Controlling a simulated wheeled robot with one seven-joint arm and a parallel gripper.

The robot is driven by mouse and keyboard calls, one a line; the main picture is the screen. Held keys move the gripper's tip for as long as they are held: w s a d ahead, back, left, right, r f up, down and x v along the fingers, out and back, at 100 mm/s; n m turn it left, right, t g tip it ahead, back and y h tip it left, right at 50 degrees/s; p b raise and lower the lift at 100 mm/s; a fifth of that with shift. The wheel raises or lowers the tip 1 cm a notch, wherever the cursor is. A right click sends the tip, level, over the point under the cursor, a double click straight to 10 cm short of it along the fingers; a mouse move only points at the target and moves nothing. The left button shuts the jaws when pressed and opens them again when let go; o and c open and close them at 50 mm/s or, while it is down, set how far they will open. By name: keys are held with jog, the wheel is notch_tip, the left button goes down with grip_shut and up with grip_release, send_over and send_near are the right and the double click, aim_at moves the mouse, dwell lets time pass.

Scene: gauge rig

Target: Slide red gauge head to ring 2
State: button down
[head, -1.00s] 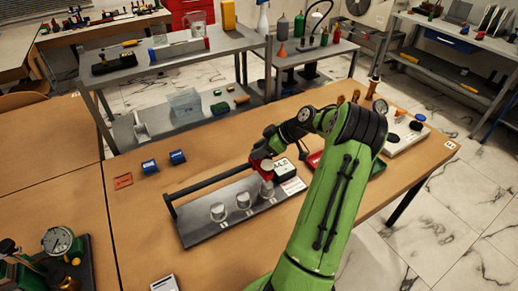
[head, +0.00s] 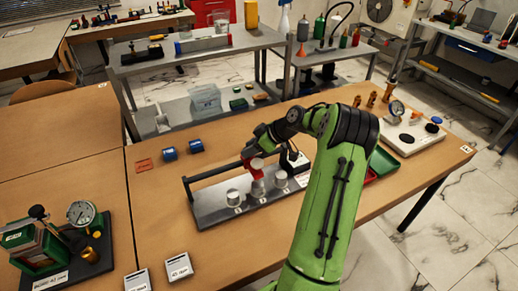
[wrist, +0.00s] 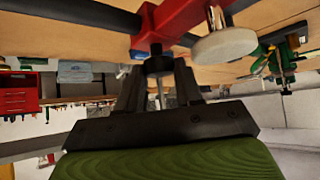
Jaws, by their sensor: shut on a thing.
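The red gauge head (head: 257,173) is on the dark rail (head: 215,174) above the grey base plate (head: 212,216). It stands behind the middle of three pale cylinders, the left (head: 232,197), middle (head: 257,188) and right (head: 281,179). My gripper (head: 250,150) is at the head from behind, partly hidden by my arm. In the wrist view my gripper (wrist: 158,68) is shut on the dark knob (wrist: 157,63) of the red head (wrist: 180,22). A pale disc (wrist: 223,46) shows beside it. The ring numbers are too small to read.
A gauge stand (head: 55,240) is at the front left.

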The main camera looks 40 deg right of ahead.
jog(key=c, duration=0.8)
grip_release()
jog(key=shift+o, duration=0.2)
jog(key=p+v, duration=0.4)
jog(key=v, duration=1.1)
jog(key=shift+s+d+r, duration=0.2)
jog(key=shift+s+d, duration=0.05)
jog(key=shift+s, duration=0.05)
